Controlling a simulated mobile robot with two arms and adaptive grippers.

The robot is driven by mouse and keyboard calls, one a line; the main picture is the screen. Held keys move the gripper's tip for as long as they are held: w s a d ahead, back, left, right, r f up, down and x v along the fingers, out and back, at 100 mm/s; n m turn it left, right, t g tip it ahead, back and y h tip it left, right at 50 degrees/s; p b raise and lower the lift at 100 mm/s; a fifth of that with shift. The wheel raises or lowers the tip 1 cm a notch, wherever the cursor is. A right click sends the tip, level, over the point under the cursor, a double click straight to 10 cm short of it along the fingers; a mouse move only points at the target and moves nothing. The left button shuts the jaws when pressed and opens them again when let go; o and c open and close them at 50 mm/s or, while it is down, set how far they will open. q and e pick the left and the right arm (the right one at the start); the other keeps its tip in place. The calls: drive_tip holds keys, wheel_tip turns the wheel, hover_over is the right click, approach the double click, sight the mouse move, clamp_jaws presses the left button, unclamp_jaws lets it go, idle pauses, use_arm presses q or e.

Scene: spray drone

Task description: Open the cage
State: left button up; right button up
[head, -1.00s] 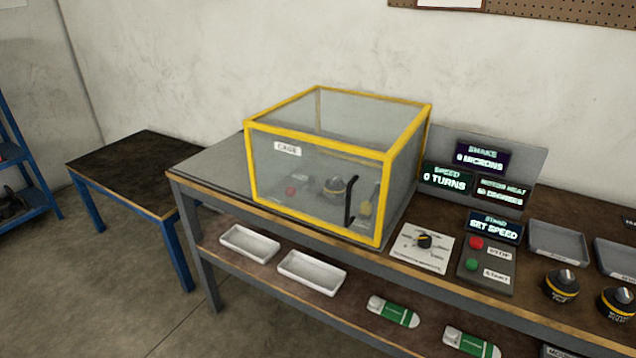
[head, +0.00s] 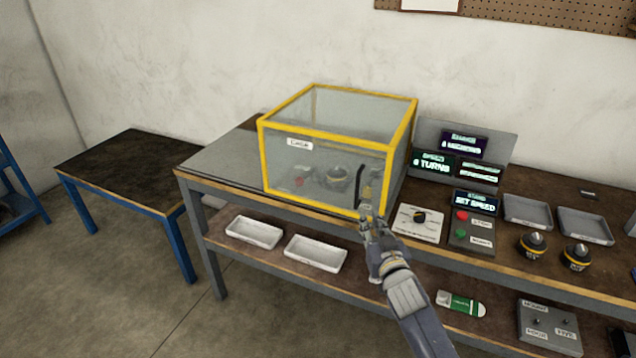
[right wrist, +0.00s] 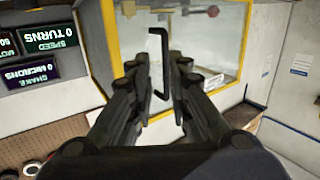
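The cage (head: 338,140) is a clear box with a yellow frame on the workbench, and its front panel looks shut. Its black handle (head: 360,184) stands upright at the right of the front panel. My right gripper (head: 368,208) is at the lower part of the handle, in front of the panel. In the right wrist view the gripper (right wrist: 156,72) is open, and the handle (right wrist: 158,50) shows between its two fingers, apparently not clamped. Inside the cage are a dark knob-like part and a red spot, seen dimly. My left gripper is not in view.
Right of the cage are a dial plate (head: 419,222), a stop/start button box (head: 471,232), display screens (head: 457,160) and grey trays (head: 528,212). White trays (head: 254,232) lie on the lower shelf. A dark side table (head: 125,170) stands at left.

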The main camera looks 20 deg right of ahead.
drive_tip(key=t, duration=0.1)
approach(358, 185)
drive_tip(key=p+x, duration=0.1)
drive_tip(key=x, duration=0.8)
drive_tip(key=shift+p, duration=0.3)
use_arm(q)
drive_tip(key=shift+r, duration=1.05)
use_arm(e)
drive_tip(key=shift+x, duration=0.85)
drive_tip(key=shift+c, duration=0.6)
clamp_jaws()
